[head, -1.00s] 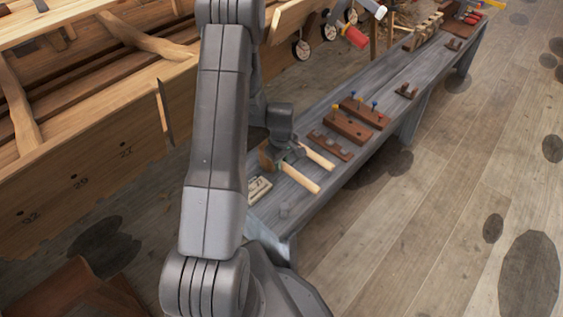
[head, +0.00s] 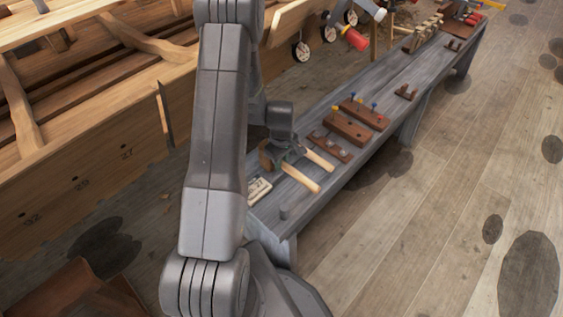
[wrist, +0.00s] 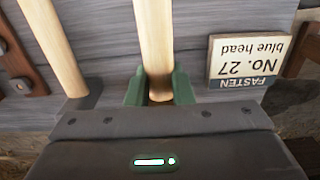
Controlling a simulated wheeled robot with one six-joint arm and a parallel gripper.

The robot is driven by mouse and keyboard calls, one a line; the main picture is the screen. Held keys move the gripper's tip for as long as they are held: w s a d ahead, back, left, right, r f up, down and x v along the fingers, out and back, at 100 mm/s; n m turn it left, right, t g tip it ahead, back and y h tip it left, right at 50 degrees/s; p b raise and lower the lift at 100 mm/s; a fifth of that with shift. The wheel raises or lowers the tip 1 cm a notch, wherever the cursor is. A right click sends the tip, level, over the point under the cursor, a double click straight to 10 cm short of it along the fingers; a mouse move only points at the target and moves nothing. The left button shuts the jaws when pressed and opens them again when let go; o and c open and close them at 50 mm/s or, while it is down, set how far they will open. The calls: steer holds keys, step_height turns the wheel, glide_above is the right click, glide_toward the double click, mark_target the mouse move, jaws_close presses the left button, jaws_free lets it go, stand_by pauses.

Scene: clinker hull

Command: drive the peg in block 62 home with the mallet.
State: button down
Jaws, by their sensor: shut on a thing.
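My gripper (wrist: 158,92) is shut around a pale wooden handle (wrist: 154,40), low over the near end of the grey bench. In the head view this handle (head: 299,179) lies nearer the sign, its tool's head (head: 266,157) partly hidden by my gripper (head: 285,153). I cannot tell surely whether it is the mallet. A second wooden handle (wrist: 50,45) lies apart beside it, also in the head view (head: 320,160). Two brown blocks (head: 349,130) (head: 372,118) with coloured-headed pegs stand farther along the bench. No number 62 is legible on them.
A sign (wrist: 241,62) reads "FASTEN No. 27 blue head". The bench (head: 410,75) also carries a dark rack (head: 330,146). The wooden hull (head: 110,170), with numbered holes, stands at the left. A red-ended tool (head: 354,38) shows above the bench. The floor at right is open.

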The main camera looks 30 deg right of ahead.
steer(key=shift+r, duration=0.1)
step_height(320, 180, up, 8)
steer(key=p, duration=0.4)
steer(key=shift+p, duration=0.35)
steer(key=c, duration=2)
jaws_free()
jaws_close()
